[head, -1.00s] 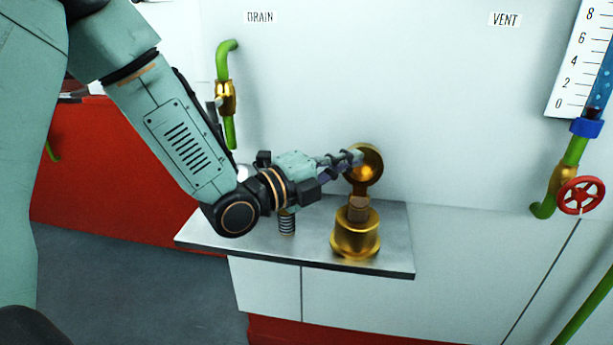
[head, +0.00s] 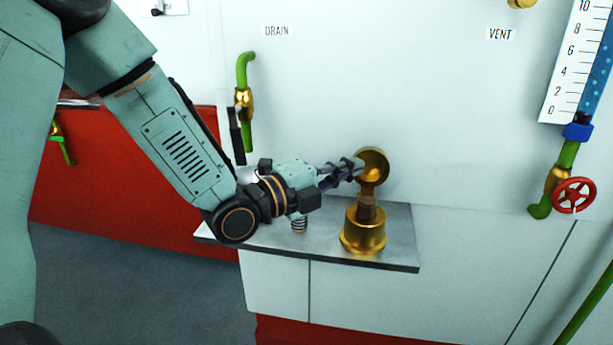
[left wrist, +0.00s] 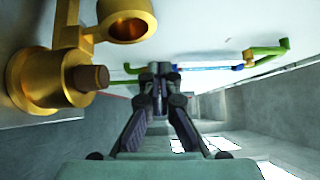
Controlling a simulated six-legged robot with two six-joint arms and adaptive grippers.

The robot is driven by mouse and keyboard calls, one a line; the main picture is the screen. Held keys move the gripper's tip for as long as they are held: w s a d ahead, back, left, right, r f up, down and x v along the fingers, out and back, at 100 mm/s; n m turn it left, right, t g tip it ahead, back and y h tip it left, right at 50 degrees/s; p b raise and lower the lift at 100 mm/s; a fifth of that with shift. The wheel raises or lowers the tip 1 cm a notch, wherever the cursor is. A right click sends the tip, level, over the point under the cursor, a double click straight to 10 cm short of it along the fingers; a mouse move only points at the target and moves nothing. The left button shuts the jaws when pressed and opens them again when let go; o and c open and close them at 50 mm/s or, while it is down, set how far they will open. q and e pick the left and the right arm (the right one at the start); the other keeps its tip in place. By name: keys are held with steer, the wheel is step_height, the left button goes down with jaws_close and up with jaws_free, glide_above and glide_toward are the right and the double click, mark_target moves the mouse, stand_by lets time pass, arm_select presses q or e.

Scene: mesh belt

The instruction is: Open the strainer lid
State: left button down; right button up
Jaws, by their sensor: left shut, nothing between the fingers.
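The strainer is a gold pot (head: 363,238) on the metal shelf, with a brown cylinder (head: 366,209) standing out of its top. Its round gold lid (head: 374,167) is raised on an arm, upright above the pot, with its hollow side showing. My left gripper (head: 357,168) is shut and empty at the lid's left edge; I cannot tell whether it touches. In the left wrist view the shut fingertips (left wrist: 160,72) are apart from the lid (left wrist: 128,25), and the pot (left wrist: 35,82) and brown cylinder (left wrist: 92,78) show at left. My right gripper is not in view.
The grey metal shelf (head: 400,235) has a small spring-like part (head: 299,224) under my left wrist. A green drain pipe (head: 242,70) is on the white wall behind. A red handwheel (head: 574,195) and a level gauge (head: 572,75) are at right.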

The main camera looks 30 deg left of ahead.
arm_select(q)
steer(key=r+p+v, duration=0.1)
steer(key=p+v, duration=0.4)
steer(key=v, duration=0.3)
stand_by(0.6)
steer(key=shift+r, duration=0.1)
